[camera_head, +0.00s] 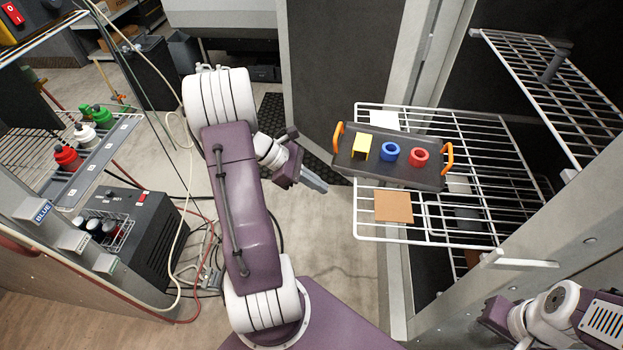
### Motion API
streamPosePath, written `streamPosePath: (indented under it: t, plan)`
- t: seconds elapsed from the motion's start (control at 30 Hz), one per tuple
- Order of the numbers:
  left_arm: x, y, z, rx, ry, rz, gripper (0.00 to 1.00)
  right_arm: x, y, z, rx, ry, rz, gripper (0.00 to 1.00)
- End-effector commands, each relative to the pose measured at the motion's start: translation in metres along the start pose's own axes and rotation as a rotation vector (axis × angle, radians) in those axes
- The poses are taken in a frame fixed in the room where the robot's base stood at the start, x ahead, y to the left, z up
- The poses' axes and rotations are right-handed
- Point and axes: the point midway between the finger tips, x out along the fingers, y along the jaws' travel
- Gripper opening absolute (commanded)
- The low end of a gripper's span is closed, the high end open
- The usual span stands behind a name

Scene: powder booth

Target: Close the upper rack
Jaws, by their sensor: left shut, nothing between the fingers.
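A white wire rack (395,232) sticks out from the dark booth opening at the right. A dark tray (400,178) with orange handles lies on it, carrying a yellow piece (361,147), a blue ring (390,152) and a red ring (419,157). Another wire rack (545,85) shows at upper right; I cannot tell its height relative to the first. My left gripper (322,187) is shut and empty, just left of the first rack's outer edge, seemingly apart from it. My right gripper (497,316) is at bottom right; its fingers cannot be made out.
A brown square (394,206) and a white sheet (384,120) show at the rack. A pale post and bar (520,263) stand near its right front. At left are a bottle shelf (85,170), a black unit (140,235) and loose hoses.

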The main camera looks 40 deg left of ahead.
Motion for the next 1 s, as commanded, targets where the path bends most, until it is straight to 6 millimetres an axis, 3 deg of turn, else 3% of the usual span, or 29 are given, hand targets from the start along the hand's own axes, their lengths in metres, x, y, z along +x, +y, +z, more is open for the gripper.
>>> streamPosePath:
  t: [0.17,0.33,1.0]
  plan:
    - [0.04,-0.002,-0.001,0.0,0.001,-0.006,0.0,0.004,0.0,0.001,0.0,0.0,0.0,0.33]
    - [0.058,-0.001,0.019,0.002,0.0,-0.003,0.0,0.0,0.0,0.0,0.0,0.0,0.0,0.33]
    - [0.072,-0.001,0.031,0.003,0.001,-0.002,0.0,0.001,0.0,0.0,0.0,0.0,0.0,0.33]
